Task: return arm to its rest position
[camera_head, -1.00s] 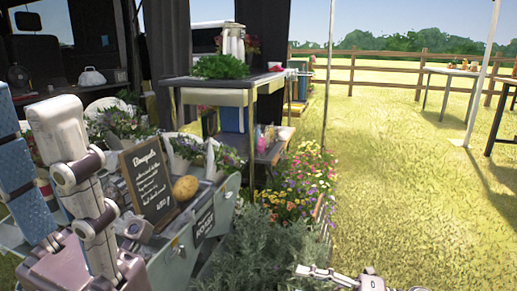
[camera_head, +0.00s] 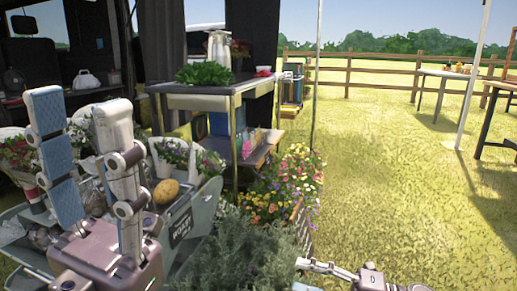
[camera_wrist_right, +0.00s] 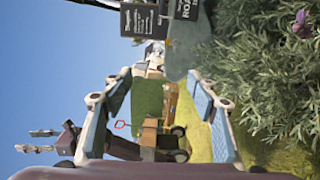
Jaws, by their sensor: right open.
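My left gripper (camera_head: 80,112) stands upright at the left of the head view. Its two fingers, with blue pads, are apart and nothing shows between them. It is in front of the flower cart and hides part of it. My right gripper (camera_head: 325,268) shows at the bottom edge of the head view, partly cut off, over the grass beside the grey-green bush. In the right wrist view my right gripper (camera_wrist_right: 157,95) is open, with its two blue-padded fingers wide apart and nothing gripped between them.
The grey-green cart (camera_head: 205,207) carries bouquets and a yellow roundish item (camera_head: 165,191). A bush (camera_head: 245,250) and flowers (camera_head: 290,185) stand right of it. A table (camera_head: 205,100) with leafy greens is behind. Open grass (camera_head: 400,170) lies right, before a wooden fence (camera_head: 375,70).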

